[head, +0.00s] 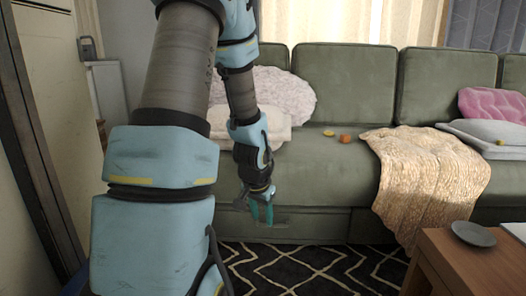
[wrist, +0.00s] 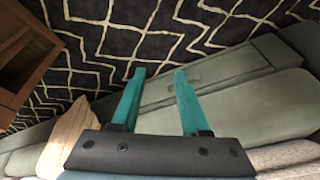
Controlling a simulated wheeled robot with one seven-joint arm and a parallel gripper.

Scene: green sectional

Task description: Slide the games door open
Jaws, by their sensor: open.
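The low front panels of the green sofa's base (head: 320,225) run just above the rug. One panel has a small handle-like detail (wrist: 183,82) in the wrist view. No label marks which panel is the games door, so I cannot tell it for sure. My gripper (head: 262,212) hangs in front of the sofa base, fingers pointing down. In the wrist view its two teal fingers (wrist: 160,72) are apart with nothing between them. The handle detail shows beside the right fingertip; I cannot tell whether they touch. The panel looks closed.
A patterned dark rug (head: 290,268) covers the floor before the sofa. A wooden table (head: 455,265) with a dark dish (head: 473,234) stands at the right. A tan blanket (head: 430,180) drapes over the seat. Two small fruits (head: 345,138) lie on the seat.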

